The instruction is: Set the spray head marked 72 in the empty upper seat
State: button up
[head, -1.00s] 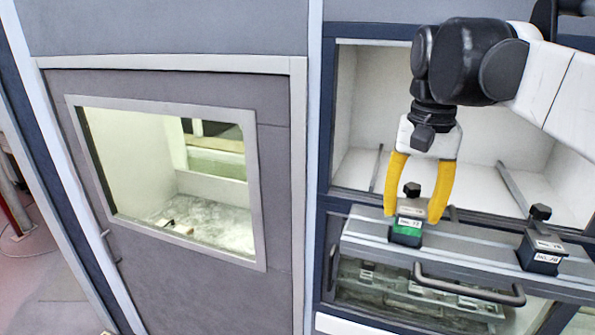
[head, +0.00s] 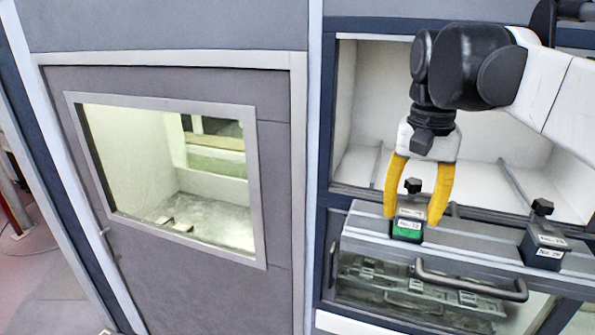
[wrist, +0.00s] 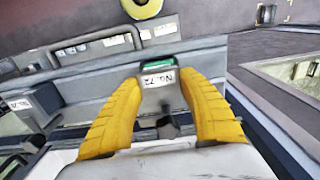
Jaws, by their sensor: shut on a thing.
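The spray head marked 72 (head: 407,229) is a dark block with a white label, a green band and a black knob on top. It shows at the grey rail (head: 470,242); I cannot tell whether it rests there or is just clear of it. My gripper (head: 412,217) has yellow fingers on both sides of it and is shut on it. In the wrist view, the head's label (wrist: 158,80) reads No. 72 between the fingertips (wrist: 160,95). I cannot make out the empty upper seat in either view.
Another knobbed, labelled block (head: 543,248) sits on the rail to the right. A black handle (head: 470,285) juts out below the rail, over a glazed lower compartment. A white open bay (head: 480,150) lies behind the gripper. A grey windowed door (head: 190,285) is at left.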

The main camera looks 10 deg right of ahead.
jog(key=o, duration=1.4)
